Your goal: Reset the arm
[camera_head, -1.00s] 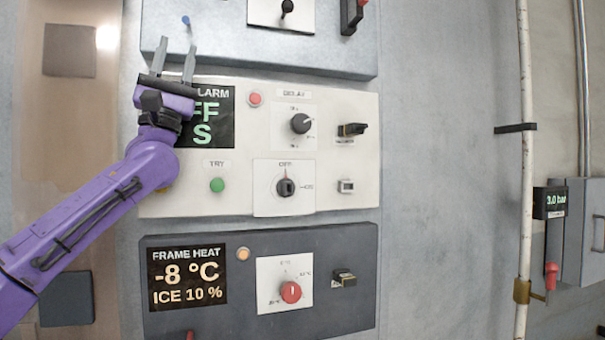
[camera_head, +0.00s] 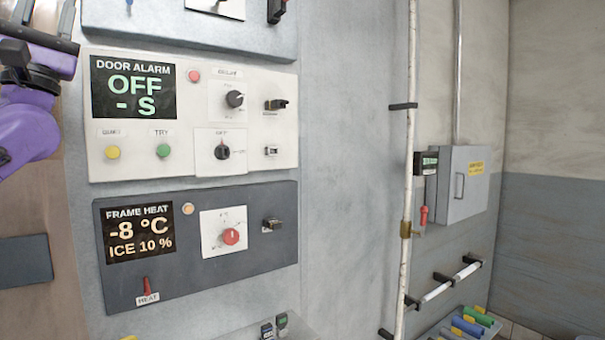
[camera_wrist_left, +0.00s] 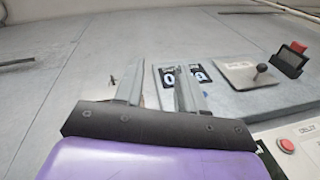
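My left arm is purple and sits at the upper left edge of the head view, with its gripper (camera_head: 40,18) partly cut off by the frame. The gripper is in front of the wall near the upper grey panel, whose number display (camera_wrist_left: 185,77) shows behind the fingers. My right gripper is in neither view.
The white door alarm panel (camera_head: 190,170) reads OFF. The dark frame heat panel (camera_head: 270,258) below it reads -8 °C. A vertical white pipe (camera_head: 408,160) and a grey wall box (camera_head: 463,185) stand to the right. Bare wall lies between panels and pipe.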

